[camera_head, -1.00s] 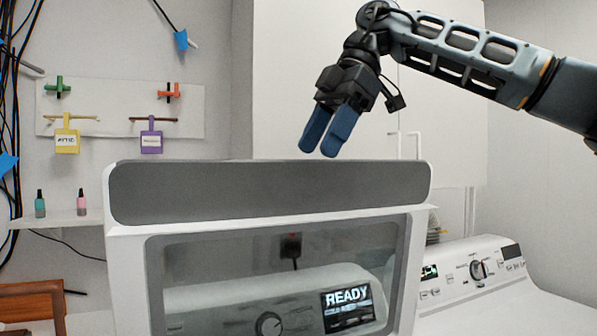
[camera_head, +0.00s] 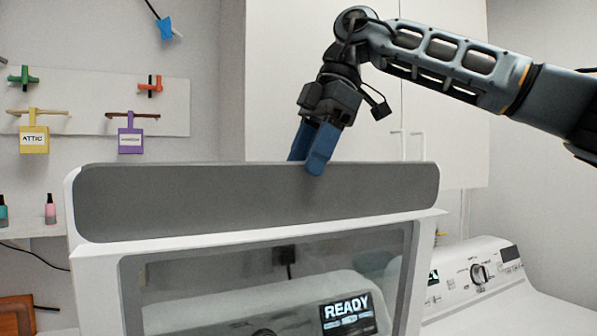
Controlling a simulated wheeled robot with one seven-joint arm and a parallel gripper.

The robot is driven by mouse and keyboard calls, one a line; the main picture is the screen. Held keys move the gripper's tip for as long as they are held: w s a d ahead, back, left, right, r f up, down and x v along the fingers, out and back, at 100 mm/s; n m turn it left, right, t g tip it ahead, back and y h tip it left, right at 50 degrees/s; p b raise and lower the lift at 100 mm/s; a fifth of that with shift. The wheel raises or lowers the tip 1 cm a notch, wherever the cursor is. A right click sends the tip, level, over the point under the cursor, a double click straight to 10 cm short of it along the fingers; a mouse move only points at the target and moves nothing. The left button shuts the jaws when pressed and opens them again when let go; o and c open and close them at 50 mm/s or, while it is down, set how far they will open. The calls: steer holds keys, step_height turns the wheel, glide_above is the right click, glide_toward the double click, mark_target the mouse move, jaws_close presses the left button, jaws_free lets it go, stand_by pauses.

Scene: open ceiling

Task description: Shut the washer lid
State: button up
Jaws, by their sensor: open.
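The washer lid (camera_head: 255,197) stands raised and upright in front of me, with a grey band along its top and a clear window below. Through the window I see the washer's control panel with a lit READY display (camera_head: 347,313). My gripper (camera_head: 308,168) has blue fingers, pointing down at the lid's top edge, right of its middle. One finger overlaps the front of the grey band and the other is partly hidden behind the edge. The fingers are a little apart. I cannot tell whether they touch the lid.
A second machine with a knob panel (camera_head: 478,275) stands at the right. White cabinets (camera_head: 440,120) are behind my arm. Key tags, including a yellow one (camera_head: 34,139) and a purple one (camera_head: 130,140), hang on the left wall. Small bottles (camera_head: 50,209) stand on a shelf.

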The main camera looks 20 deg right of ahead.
mark_target(300, 226)
steer(key=shift+x, duration=1.8)
jaws_close()
